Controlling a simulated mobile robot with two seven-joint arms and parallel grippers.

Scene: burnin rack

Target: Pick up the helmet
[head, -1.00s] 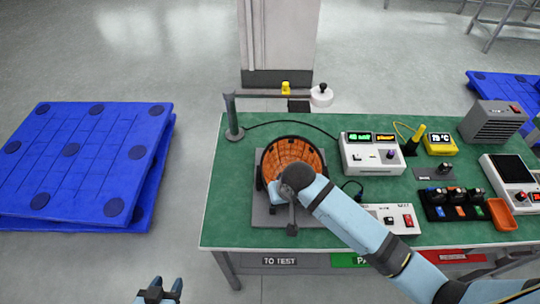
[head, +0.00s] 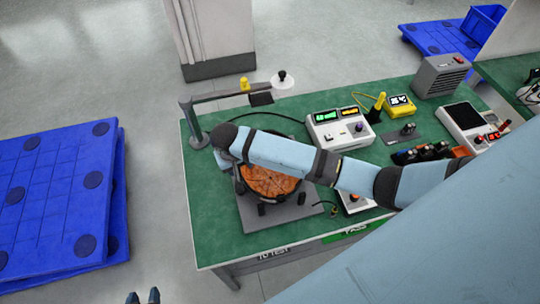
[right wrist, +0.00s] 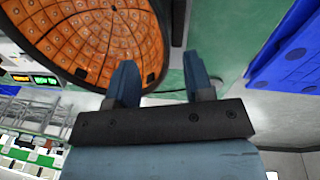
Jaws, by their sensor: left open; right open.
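The helmet (head: 268,182), a bowl with an orange tiled inside and a dark rim, sits on a grey plate (head: 245,212) on the green table. My right arm crosses over it and hides part of it. In the right wrist view the helmet's orange inside (right wrist: 85,35) fills the upper left. My right gripper (right wrist: 159,62) is open with nothing gripped; its left finger overlaps the dark rim in the picture, and I cannot tell if they touch. In the head view its fingertips are hard to make out. My left gripper (head: 143,297) is open and empty at the bottom edge, away from the table.
A post with a horizontal arm (head: 197,125) stands behind the helmet at the table's left. A white meter box (head: 338,130), a yellow device (head: 398,105) and other instruments fill the right side. Blue pallets (head: 50,190) lie on the floor left of the table.

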